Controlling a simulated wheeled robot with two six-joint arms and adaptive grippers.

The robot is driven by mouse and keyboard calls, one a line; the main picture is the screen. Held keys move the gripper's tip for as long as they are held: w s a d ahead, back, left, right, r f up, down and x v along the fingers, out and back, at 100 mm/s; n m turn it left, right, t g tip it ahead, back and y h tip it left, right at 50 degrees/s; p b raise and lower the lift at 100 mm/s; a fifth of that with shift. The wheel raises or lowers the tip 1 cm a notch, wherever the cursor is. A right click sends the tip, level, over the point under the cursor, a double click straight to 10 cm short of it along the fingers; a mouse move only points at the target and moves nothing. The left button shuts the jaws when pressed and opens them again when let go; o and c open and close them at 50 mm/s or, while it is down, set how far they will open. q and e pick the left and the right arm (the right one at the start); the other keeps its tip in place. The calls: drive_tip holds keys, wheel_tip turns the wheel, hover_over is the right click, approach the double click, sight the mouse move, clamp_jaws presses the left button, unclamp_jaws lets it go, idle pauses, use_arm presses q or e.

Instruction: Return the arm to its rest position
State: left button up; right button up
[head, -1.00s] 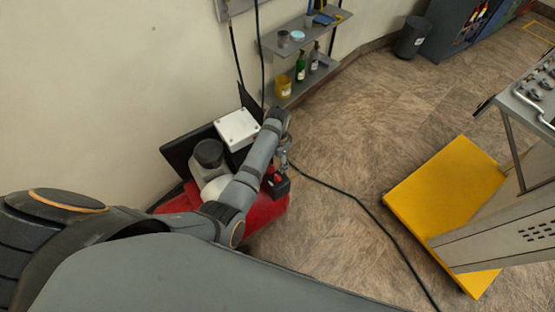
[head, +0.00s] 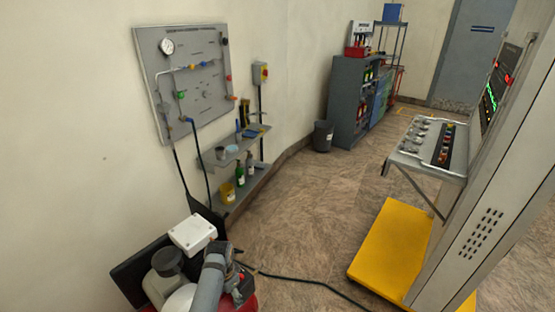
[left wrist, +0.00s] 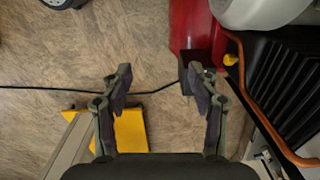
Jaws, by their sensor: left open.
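My left gripper (left wrist: 160,85) shows in the left wrist view with its two fingers spread apart. The gripper's fingers are mostly hidden or too small to make out there. My right gripper is not in view.
In the left wrist view a red part (left wrist: 192,28) and a black finned unit (left wrist: 287,85) with a copper pipe are close at right. A black cable (head: 305,281) crosses the floor. A yellow base (head: 395,250) stands at right; a wall shelf (head: 240,185) holds bottles.

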use_arm(q)
drive_tip(key=s+a+f+n, duration=0.2)
drive_tip(key=s+a+f, duration=0.1)
drive_tip(key=s+f, duration=0.8)
drive_tip(key=s+a+f+n, duration=0.25)
drive_tip(key=s+f, duration=0.65)
drive_tip(key=f, duration=0.5)
drive_tip(key=s+a+f+n, duration=0.1)
drive_tip(key=s+a+f, duration=0.2)
drive_tip(key=s, duration=0.7)
drive_tip(key=s+a+f+n+t, duration=0.1)
drive_tip(key=s+a+f+n, duration=0.1)
drive_tip(key=s, duration=0.8)
drive_tip(key=shift+s+a+f+y, duration=0.25)
drive_tip(key=shift+a+f+y, duration=0.15)
drive_tip(key=shift+a+f, duration=0.4)
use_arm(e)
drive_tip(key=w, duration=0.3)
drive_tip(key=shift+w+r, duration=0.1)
use_arm(q)
drive_tip(key=shift+a+r, duration=0.15)
drive_tip(key=shift+r, duration=0.05)
